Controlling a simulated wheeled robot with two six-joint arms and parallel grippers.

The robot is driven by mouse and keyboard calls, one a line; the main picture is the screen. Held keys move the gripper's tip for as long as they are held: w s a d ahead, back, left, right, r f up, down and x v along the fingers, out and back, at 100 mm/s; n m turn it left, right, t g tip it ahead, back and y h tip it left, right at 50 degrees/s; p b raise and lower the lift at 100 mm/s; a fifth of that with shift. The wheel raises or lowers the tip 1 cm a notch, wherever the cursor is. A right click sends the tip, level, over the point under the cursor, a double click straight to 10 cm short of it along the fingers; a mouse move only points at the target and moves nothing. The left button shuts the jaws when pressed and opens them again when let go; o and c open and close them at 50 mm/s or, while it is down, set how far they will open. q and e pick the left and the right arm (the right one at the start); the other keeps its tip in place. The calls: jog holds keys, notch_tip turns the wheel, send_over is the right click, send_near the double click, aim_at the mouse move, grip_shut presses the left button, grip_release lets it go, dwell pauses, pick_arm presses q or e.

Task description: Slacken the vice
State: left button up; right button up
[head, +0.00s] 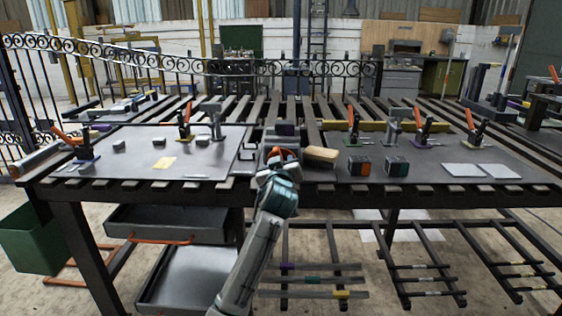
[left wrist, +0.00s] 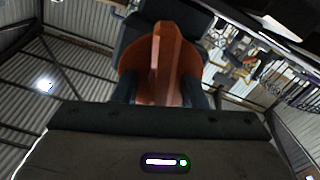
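The vice (head: 285,132) stands at the front edge of the table, in the middle of the head view. It has a dark body and an orange handle (head: 279,153) facing me. My left gripper (head: 281,163) is at the handle and hides part of it. In the left wrist view the handle shows as an orange disc with a raised bar (left wrist: 166,60). My left gripper's dark fingers (left wrist: 163,92) stand apart on either side of the bar, with a gap beside it. Whether they touch the disc's rim is unclear. My right gripper is not in view.
A tan block (head: 320,155) lies just right of the vice. Two dark cubes with coloured faces (head: 359,166) (head: 396,166) are further right. Orange-handled clamps (head: 184,122) stand on the table (head: 210,172). A green bin (head: 35,238) is at lower left.

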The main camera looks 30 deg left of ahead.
pick_arm(q)
jog(key=v, duration=1)
jog(key=shift+s, duration=0.25)
